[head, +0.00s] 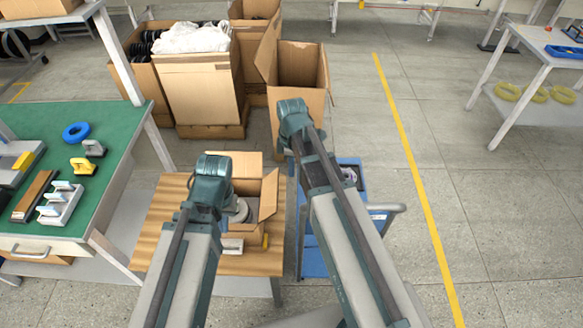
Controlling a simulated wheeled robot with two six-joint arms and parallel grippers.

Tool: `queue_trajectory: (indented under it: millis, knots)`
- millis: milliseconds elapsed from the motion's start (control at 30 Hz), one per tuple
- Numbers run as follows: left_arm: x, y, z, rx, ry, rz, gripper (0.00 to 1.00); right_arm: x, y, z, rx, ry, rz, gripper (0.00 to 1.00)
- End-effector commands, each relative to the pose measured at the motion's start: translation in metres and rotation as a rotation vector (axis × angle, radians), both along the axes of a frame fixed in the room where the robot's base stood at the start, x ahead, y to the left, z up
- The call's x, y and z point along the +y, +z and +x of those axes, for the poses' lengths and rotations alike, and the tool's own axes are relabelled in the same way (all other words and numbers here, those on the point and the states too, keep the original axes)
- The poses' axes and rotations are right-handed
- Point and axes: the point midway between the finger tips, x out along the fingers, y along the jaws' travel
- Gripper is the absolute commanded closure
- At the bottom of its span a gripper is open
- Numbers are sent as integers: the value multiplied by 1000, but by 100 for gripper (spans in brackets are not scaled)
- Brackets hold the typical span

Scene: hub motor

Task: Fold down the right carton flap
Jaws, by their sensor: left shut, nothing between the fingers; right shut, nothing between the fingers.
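A small open carton (260,212) sits on a wooden-topped table, partly behind my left arm. Its right flap (269,194) stands up, tilted a little outward. Its back flap (246,165) also stands up. A round grey part, seemingly the hub motor (240,211), shows inside the carton. The carton's left side is hidden by my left arm. Both arms reach in from the bottom, the left over the carton's left side, the right to its right. I see no fingertips of either gripper; they seem hidden behind the arm links.
A blue cart (312,262) stands right of the wooden table (160,232). A green-topped bench (112,118) with parts is at the left. Large cartons (200,88) stand behind. The floor around the yellow line (413,170) is clear.

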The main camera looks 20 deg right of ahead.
Motion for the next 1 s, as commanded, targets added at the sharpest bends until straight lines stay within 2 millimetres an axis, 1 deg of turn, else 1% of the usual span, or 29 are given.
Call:
queue_trajectory:
  millis: [33,400,500,667,1000]
  knots:
    - [0,-13,0,0,0,0,100,0,-13,0,0,0,0,100]
    - [0,-78,0,0,0,0,100,0,-78,0,0,0,0,100]
    - [0,-91,0,0,0,0,100,0,-91,0,0,-1,0,100]
    - [0,-99,0,0,0,0,100,0,-99,0,0,-1,0,100]
    - [0,-97,0,0,0,0,100,1,-97,0,0,0,0,100]
